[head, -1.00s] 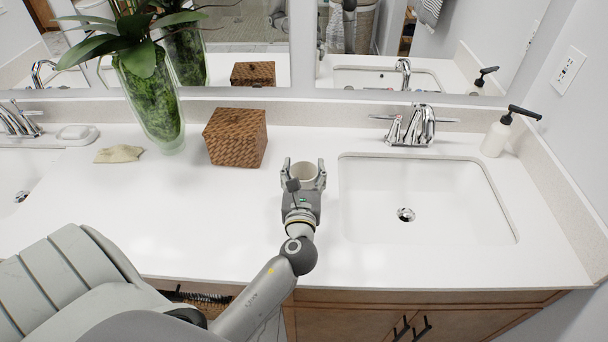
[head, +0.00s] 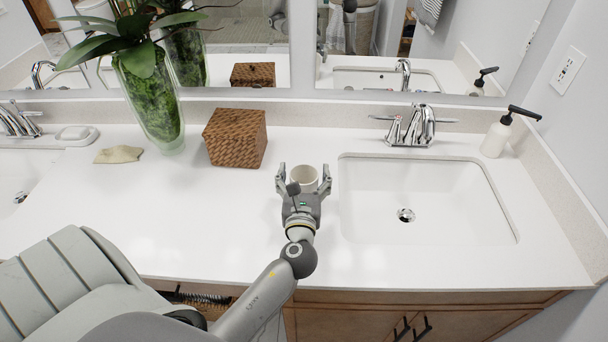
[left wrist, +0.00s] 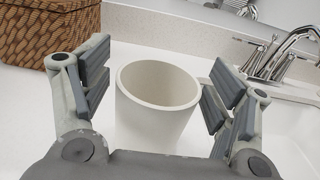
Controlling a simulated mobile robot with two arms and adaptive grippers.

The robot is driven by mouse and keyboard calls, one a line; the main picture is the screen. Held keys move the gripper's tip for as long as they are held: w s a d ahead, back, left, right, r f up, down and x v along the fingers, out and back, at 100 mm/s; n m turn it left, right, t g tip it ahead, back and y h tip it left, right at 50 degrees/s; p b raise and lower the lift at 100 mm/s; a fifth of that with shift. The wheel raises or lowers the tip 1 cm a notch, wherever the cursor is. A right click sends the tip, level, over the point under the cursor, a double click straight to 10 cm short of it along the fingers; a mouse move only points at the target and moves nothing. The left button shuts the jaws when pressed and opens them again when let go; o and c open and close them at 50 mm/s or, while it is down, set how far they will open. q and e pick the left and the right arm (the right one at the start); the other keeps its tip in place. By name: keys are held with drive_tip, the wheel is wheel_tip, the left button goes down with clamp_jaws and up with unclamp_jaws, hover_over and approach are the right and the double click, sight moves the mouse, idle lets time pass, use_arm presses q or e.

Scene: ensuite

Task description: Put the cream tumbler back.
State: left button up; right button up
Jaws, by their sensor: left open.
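The cream tumbler (head: 305,178) stands upright on the white counter, just left of the right-hand sink. It also shows in the left wrist view (left wrist: 157,105), with its open rim up and its inside empty. My left gripper (head: 304,176) is open, with one finger on each side of the tumbler. In the left wrist view a gap shows between the tumbler and the left finger; the right finger is close to the wall, and I cannot tell whether it touches. My right gripper is not in view.
A woven brown box (head: 235,138) stands behind and left of the tumbler. The sink basin (head: 420,200) with its chrome faucet (head: 410,128) lies to the right. A soap dispenser (head: 497,135) stands far right. The counter to the left is mostly clear.

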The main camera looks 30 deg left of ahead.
use_arm(q)
drive_tip(key=b+v, duration=0.2)
drive_tip(key=v, duration=1)
drive_tip(key=shift+b, duration=0.4)
drive_tip(key=shift+r, duration=0.1)
